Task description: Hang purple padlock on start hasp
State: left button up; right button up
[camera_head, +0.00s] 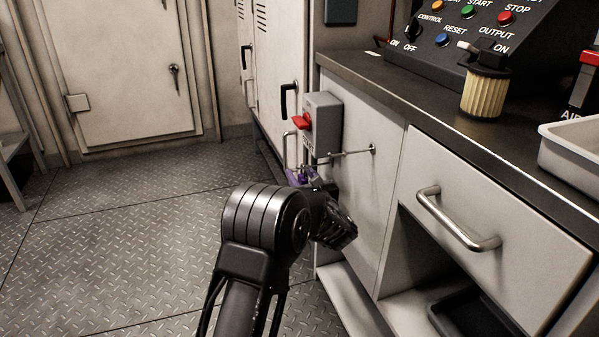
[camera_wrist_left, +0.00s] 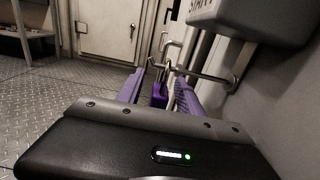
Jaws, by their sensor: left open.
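The purple padlock (camera_wrist_left: 158,96) hangs upright between the fingers of my left gripper (camera_wrist_left: 160,78), with gaps on both sides. Its metal shackle is up at the thin metal rod and loop under the grey start box (camera_wrist_left: 250,18). I cannot tell for sure whether the shackle is through the hasp. In the head view, the grey box (camera_head: 322,122) with a red handle is on the cabinet side, and the hasp loop (camera_head: 289,150) is below and left of it. My left gripper (camera_head: 302,178) is open below the box; the padlock is mostly hidden there.
A thin rod (camera_head: 345,153) sticks out from the cabinet panel just above my left gripper. A drawer with a curved handle (camera_head: 455,222) is at the right. The control panel (camera_head: 480,40) and a ribbed filter (camera_head: 485,92) are on the counter. The floor (camera_head: 110,235) at left is clear.

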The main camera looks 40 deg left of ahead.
aim_at(305, 181)
pick_arm(q)
jog(key=p+v, duration=0.1)
jog(key=v, duration=0.4)
jog(key=shift+s+d+r, duration=0.1)
jog(key=shift+d+r, duration=0.05)
jog(key=shift+d, duration=0.05)
jog(key=shift+s+d, duration=0.25)
jog(key=shift+d, duration=0.15)
